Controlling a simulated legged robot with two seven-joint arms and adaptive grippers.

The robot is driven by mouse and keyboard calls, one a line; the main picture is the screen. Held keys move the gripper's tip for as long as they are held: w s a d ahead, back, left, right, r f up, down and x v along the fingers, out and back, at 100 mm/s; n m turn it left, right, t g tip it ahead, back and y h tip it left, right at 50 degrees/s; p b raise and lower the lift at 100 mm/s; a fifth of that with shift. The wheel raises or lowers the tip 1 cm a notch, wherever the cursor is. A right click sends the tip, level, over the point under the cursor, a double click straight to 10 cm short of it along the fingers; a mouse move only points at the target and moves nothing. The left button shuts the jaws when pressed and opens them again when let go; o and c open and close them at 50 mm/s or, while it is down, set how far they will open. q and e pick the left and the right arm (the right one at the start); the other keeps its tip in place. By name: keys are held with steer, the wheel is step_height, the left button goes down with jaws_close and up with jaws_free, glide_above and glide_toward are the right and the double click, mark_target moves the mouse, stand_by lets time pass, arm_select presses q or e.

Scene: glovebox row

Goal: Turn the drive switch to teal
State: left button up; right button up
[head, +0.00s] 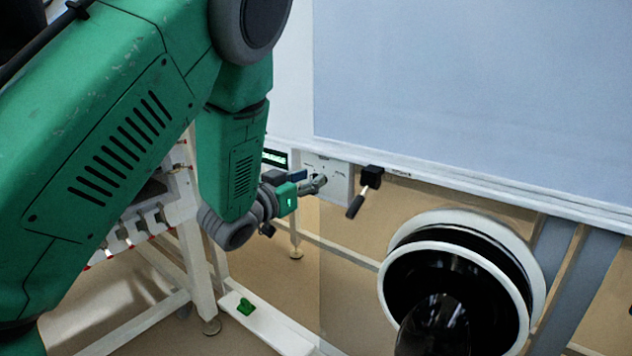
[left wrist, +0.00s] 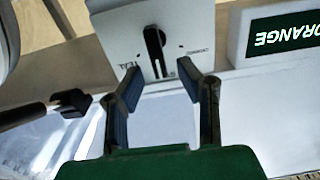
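The drive switch is a black knob (left wrist: 155,45) on a pale panel box (left wrist: 133,28), which in the head view (head: 340,184) hangs under the glovebox edge. In the left wrist view the panel shows TEAL at lower left of the knob and another small label at right, upside down. A dark display (left wrist: 283,35) beside it reads ORANGE; it also shows in the head view (head: 274,158). My left gripper (left wrist: 163,78) is open and empty, its fingertips just short of the knob, one toward either side; contact cannot be told. In the head view the left gripper (head: 318,184) faces the panel. My right gripper is not in view.
A black-handled lever (head: 363,190) hangs just right of the panel; it is also in the wrist view (left wrist: 55,106). A large white-rimmed round port (head: 396,290) stands at lower right. A white frame (head: 193,248) is behind my left arm. A small green object (head: 245,307) lies low on a white beam.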

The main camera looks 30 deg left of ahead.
arm_select(q)
steer(key=shift+w+a+f, duration=0.1)
steer(key=shift+w+a, duration=0.05)
steer(key=shift+w, duration=0.35)
steer(key=shift+w+a+f, duration=0.1)
steer(key=shift+w, duration=0.35)
steer(key=shift+d+r, duration=0.25)
steer(key=shift+d, duration=0.2)
jaws_close()
steer(key=shift+a+f, duration=0.1)
